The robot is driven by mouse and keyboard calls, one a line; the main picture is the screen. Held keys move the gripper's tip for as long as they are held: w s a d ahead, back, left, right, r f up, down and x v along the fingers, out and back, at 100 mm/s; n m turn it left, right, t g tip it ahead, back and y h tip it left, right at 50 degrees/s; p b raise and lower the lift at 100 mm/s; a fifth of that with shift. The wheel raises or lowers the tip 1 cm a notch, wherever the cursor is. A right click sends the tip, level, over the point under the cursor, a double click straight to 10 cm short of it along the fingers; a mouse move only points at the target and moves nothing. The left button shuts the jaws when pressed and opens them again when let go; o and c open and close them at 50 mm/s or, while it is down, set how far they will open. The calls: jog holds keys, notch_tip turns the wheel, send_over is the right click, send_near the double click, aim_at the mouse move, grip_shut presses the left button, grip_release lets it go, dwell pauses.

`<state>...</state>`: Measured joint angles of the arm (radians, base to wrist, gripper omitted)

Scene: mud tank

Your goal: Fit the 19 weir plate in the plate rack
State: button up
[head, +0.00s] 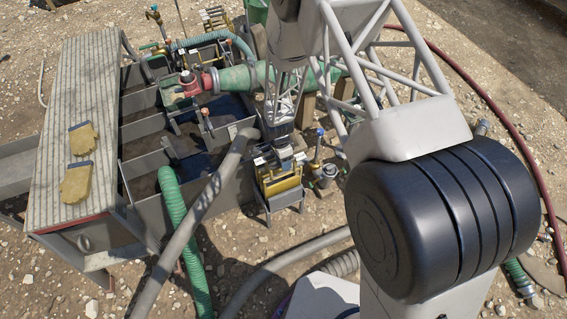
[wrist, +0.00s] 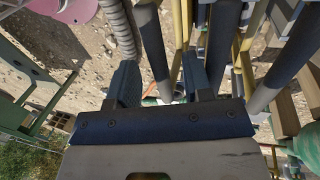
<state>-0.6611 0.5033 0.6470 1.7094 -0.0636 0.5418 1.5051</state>
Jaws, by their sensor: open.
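A yellow rack (head: 281,185) on grey legs stands just right of the tank in the head view. White tags show along its top, too small to read, so I cannot tell which plate is the 19 weir plate. My gripper (head: 284,152) is over the top of this rack and hides part of it. In the wrist view my gripper (wrist: 160,80) has its two dark fingers apart. Dark upright bars and yellow rails show between and beyond the fingers; I cannot tell whether either finger touches them. A similar yellow rack (head: 215,19) stands at the tank's far end.
The grey mud tank (head: 143,127) with several compartments lies to the left, beside a plank walkway (head: 85,115) bearing yellow gloves (head: 76,183). A grey pipe (head: 205,205) and green hose (head: 185,240) cross in front. Valves (head: 318,150) stand close right of the rack.

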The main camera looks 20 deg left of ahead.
jog(key=v, duration=0.6)
jog(key=shift+r, duration=0.15)
jog(key=shift+r, duration=0.1)
dwell(0.8)
jog(key=d+r+n+t+y, duration=0.1)
jog(key=d+r, duration=0.7)
jog(key=r, duration=0.4)
jog(key=d+r+n, duration=0.2)
jog(key=d+r, duration=0.5)
jog(key=r, duration=0.5)
jog(key=d+r+n+t+y, duration=0.1)
jog(key=d+r, duration=0.7)
jog(key=r, duration=0.4)
jog(key=s+d+r+n+t, duration=0.1)
jog(key=s+d+r+n, duration=0.1)
jog(key=s+d+r, duration=0.85)
jog(key=s+d+r+n+t, duration=0.1)
jog(key=s+d+r, duration=0.1)
jog(key=s+d, duration=0.2)
jog(key=s+d+r+n, duration=0.1)
jog(key=s+d+r, duration=0.2)
jog(key=s, duration=0.7)
jog(key=shift+d+r+n+t, duration=0.25)
jog(key=shift+d+n+t, duration=0.15)
jog(key=shift+d, duration=0.35)
